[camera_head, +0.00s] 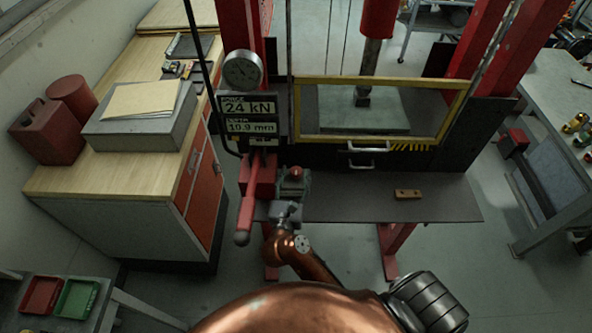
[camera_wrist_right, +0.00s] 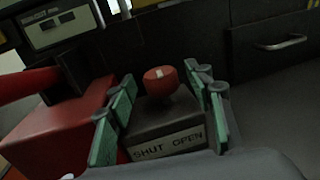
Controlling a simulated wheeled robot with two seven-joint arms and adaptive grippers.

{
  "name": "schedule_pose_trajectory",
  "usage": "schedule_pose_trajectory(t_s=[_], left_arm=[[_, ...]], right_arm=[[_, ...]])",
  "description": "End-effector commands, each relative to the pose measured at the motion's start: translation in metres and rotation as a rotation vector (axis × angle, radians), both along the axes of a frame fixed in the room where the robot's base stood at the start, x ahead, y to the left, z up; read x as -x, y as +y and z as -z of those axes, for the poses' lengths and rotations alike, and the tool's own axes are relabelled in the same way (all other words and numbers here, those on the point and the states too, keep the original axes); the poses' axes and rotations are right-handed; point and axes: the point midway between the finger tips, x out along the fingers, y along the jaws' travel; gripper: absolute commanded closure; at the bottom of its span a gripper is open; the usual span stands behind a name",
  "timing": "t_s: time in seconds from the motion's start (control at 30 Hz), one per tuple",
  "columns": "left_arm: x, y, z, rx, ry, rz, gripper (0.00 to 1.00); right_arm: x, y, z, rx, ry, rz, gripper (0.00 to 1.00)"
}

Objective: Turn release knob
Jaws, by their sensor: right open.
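The release knob (camera_head: 296,172) is small, red and round, on a grey block beside the press's display. In the right wrist view the release knob (camera_wrist_right: 160,80) has a pale mark on top, and the block's front label (camera_wrist_right: 168,143) reads SHUT at left and OPEN at right. My right gripper (camera_head: 291,190) is at this block. In the wrist view its open green-padded fingers (camera_wrist_right: 165,95) stand on either side of the knob, with gaps showing. I cannot tell whether the fingertips are level with it. My left gripper is not in view.
A red lever (camera_head: 247,205) on a red housing is just left of the knob. A display (camera_head: 249,114) reads 24 kN and 10.9 mm, below a round gauge (camera_head: 243,70). A yellow-framed guard (camera_head: 380,139) is behind. A small brown block (camera_head: 408,194) lies on the dark shelf (camera_head: 450,205), otherwise mostly bare.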

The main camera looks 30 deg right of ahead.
Motion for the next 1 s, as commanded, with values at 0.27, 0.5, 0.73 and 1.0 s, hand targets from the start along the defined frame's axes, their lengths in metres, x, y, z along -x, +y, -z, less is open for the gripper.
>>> schedule_pose_trajectory(t_s=[0.27, 0.5, 0.73, 1.0], left_arm=[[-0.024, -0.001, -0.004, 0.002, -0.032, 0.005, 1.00], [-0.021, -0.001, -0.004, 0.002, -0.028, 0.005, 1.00], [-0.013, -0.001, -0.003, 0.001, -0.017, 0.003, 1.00], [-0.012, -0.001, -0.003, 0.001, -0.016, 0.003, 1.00]], right_arm=[[-0.013, -0.012, 0.000, -0.001, 0.000, 0.000, 0.53], [-0.013, -0.012, 0.000, -0.001, 0.000, 0.001, 0.55], [-0.013, -0.012, 0.000, -0.001, 0.000, 0.002, 0.71], [-0.013, -0.012, 0.000, -0.001, 0.000, 0.002, 0.89]])
